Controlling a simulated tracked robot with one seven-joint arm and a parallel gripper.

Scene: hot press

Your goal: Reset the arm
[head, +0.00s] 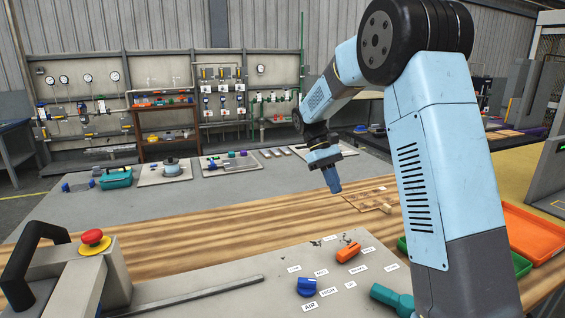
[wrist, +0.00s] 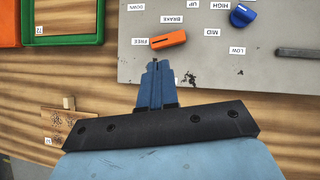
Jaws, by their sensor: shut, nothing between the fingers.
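My gripper (head: 333,180) is shut and empty in the head view. It hangs pointing down above the wood-striped bench, beyond the grey control panel (head: 225,295). In the wrist view my gripper (wrist: 154,68) shows as blue fingers closed together, with their tips just below the orange knob (wrist: 168,40) in the picture. I cannot tell the height between them. The orange knob also shows in the head view (head: 348,251). A blue knob (head: 307,287) sits nearer on the panel, and it shows at the top right of the wrist view (wrist: 243,15).
A red mushroom button (head: 95,239) and a black handle (head: 32,255) stand at the left. A teal handle (head: 392,299) is at the panel's right. An orange tray (head: 535,232) and a green tray (head: 521,266) lie at the right. A wooden board (head: 370,198) lies behind.

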